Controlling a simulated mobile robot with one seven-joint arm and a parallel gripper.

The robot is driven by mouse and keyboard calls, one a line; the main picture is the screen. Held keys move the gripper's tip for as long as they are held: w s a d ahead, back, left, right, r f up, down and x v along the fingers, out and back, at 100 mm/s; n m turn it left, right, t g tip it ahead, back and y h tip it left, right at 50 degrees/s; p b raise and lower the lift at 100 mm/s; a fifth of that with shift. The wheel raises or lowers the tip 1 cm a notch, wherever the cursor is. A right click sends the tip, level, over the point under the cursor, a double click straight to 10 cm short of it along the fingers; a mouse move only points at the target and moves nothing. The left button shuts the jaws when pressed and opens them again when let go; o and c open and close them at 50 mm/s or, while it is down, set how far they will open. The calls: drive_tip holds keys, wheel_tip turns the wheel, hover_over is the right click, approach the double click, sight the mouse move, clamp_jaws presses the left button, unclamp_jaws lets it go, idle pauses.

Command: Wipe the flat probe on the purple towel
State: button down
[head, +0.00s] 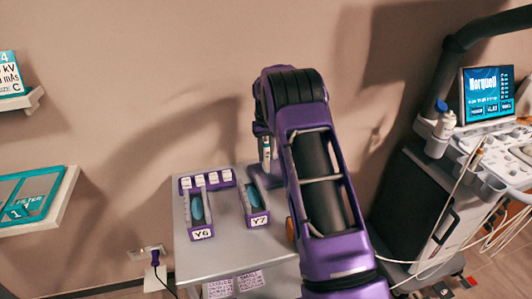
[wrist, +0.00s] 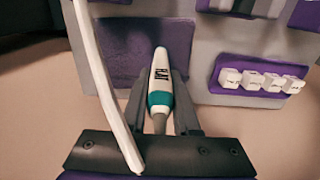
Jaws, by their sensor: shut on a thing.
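The flat probe (wrist: 161,80) is white with a teal band and a "FLAT" label. My gripper (wrist: 159,92) is shut on it, one dark finger on either side. The purple towel (wrist: 118,62) lies flat on the grey top beyond the probe in the wrist view. The probe's tip overlaps the towel's right part; I cannot tell whether it touches. In the head view the probe (head: 265,148) hangs below my gripper (head: 264,136) over the trolley's back right area. The towel is mostly hidden there by my arm.
Purple holders Y6 (head: 202,233) and Y7 (head: 258,219) stand on the grey trolley (head: 228,256), each with a blue item. A white cable (wrist: 100,75) crosses the wrist view's left side. An ultrasound machine (head: 490,145) with hanging cables stands at right.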

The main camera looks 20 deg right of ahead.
drive_tip(key=shift+f, duration=0.4)
idle(0.7)
drive_tip(key=shift+d, duration=0.1)
drive_tip(key=shift+w+d, duration=0.2)
drive_tip(key=shift+d, duration=2)
drive_tip(key=shift+a, duration=0.1)
drive_tip(key=shift+s+a, duration=0.2)
drive_tip(key=shift+a, duration=2)
drive_tip(key=shift+d, duration=0.1)
drive_tip(key=shift+w+d+p, duration=0.2)
drive_tip(key=shift+d+p, duration=0.35)
drive_tip(key=shift+d, duration=1.65)
